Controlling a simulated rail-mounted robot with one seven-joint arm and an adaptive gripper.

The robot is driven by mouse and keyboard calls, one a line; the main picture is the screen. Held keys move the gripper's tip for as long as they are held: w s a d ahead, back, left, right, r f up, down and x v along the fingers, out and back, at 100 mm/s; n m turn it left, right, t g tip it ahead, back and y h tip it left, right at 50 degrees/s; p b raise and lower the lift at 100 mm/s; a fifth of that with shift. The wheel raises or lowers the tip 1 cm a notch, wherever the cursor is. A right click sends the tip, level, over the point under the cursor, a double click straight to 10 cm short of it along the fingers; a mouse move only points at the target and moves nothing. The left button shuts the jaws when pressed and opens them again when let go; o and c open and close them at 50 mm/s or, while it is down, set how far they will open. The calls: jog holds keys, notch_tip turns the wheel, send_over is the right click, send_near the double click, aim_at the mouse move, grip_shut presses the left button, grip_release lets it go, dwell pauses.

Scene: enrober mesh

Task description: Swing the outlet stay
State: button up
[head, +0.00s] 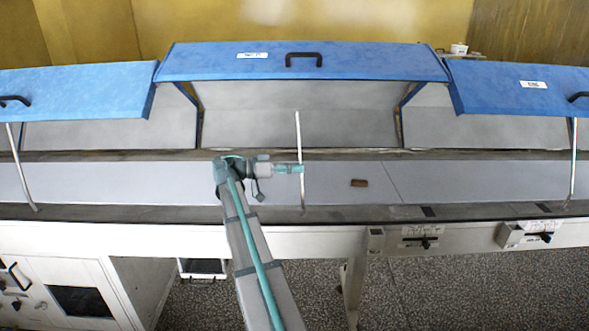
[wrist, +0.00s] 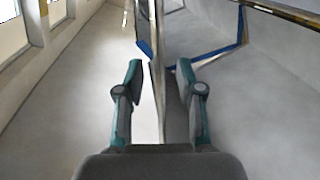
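Three thin pale stays show in the head view: a left stay (head: 22,168), a middle stay (head: 299,135) and a right stay (head: 573,165). I cannot tell by label which is the outlet stay. The middle stay stands nearly upright, its top end showing below the raised middle blue lid (head: 375,65). My gripper (head: 302,168) is at the middle stay, about halfway up. In the wrist view the gripper (wrist: 160,78) is open, with the rod (wrist: 157,60) between its fingers and a gap on each side.
A left blue lid (head: 75,93) and a right blue lid (head: 510,88) hang beside the middle one, at the upper ends of their stays. A small brown block (head: 359,183) lies on the grey bed right of my gripper. Lever panels (head: 525,235) line the front.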

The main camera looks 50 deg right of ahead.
jog(key=f+v, duration=0.1)
jog(key=v, duration=1.1)
jog(key=shift+r, duration=0.45)
